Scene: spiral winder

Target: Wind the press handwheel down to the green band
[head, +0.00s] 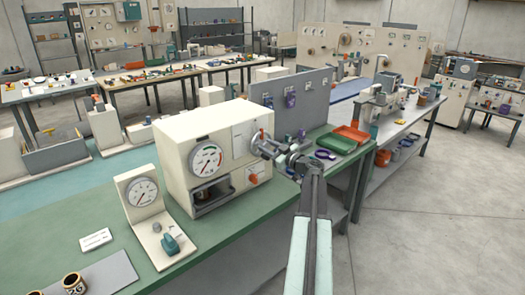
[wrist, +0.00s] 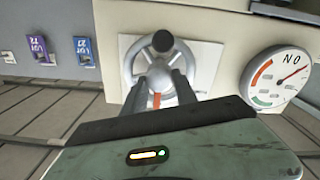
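The press is a cream box (head: 186,137) on the green bench, with a round white gauge (head: 206,160) on its face. The gauge also shows at the right in the wrist view (wrist: 277,79), with a needle and coloured arcs; which band the needle meets is too small to tell. The grey handwheel (wrist: 140,62) has a dark knob (wrist: 163,41) at the top of its rim. My gripper (wrist: 166,76) is at the wheel, its two fingers apart with a red strip between them. It reaches the press from the right in the head view (head: 284,154). I cannot tell whether the fingers touch the wheel.
A smaller gauge stand (head: 140,190) is left of the press. A grey panel (head: 291,93) with hanging tags stands behind it. Red (head: 351,135) and green (head: 336,144) trays lie to the right. Open floor (head: 440,210) is at the right.

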